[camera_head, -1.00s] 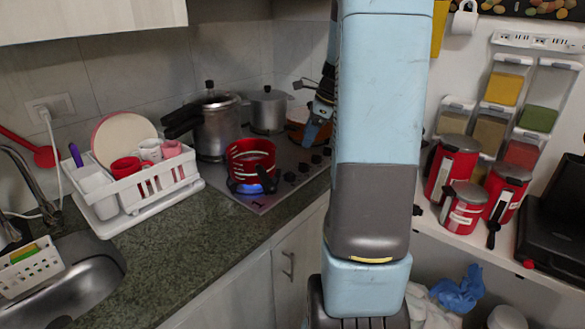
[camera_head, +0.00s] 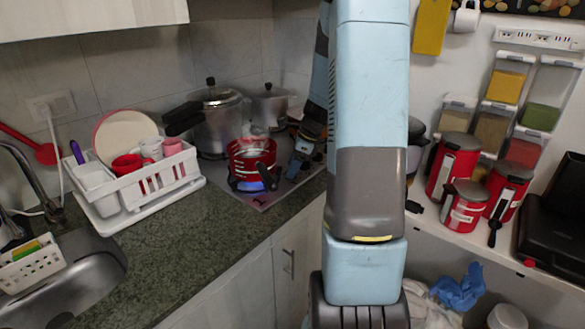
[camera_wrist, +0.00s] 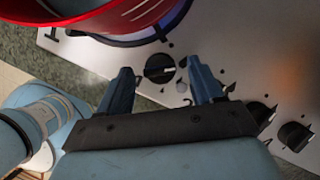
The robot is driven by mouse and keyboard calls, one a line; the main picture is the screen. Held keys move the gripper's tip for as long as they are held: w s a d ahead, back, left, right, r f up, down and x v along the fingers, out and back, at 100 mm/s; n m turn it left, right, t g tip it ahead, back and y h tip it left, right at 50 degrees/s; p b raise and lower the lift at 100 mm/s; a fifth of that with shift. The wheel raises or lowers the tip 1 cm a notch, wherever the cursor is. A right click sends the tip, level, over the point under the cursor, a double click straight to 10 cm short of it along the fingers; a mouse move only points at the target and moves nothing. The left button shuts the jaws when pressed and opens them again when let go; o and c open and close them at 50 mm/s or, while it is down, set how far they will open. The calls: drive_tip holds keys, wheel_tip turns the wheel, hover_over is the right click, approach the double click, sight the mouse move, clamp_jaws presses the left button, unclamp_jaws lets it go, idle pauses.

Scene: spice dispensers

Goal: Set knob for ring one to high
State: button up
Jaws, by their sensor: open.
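In the wrist view a round black knob (camera_wrist: 157,69) with a light pointer mark sits on the grey stove panel. My gripper (camera_wrist: 160,66) is open, with one blue finger on each side of the knob in this view. I cannot tell whether the fingers touch it. In the head view my gripper (camera_head: 304,152) is over the stove's right edge, right of a red pot (camera_head: 250,155), and covers the knobs. The pot stands over a blue-glowing ring (camera_head: 250,186) on the stove (camera_head: 272,196). Which ring the knob serves is too small to read.
A pressure cooker (camera_head: 218,125) and a steel pot (camera_head: 270,108) stand behind. The counter (camera_head: 185,245) at the front is clear.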

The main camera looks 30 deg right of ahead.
drive_tip(key=shift+w+a+f, duration=0.1)
drive_tip(key=shift+a+f, duration=0.05)
drive_tip(key=shift+f, duration=0.3)
drive_tip(key=c, duration=1.1)
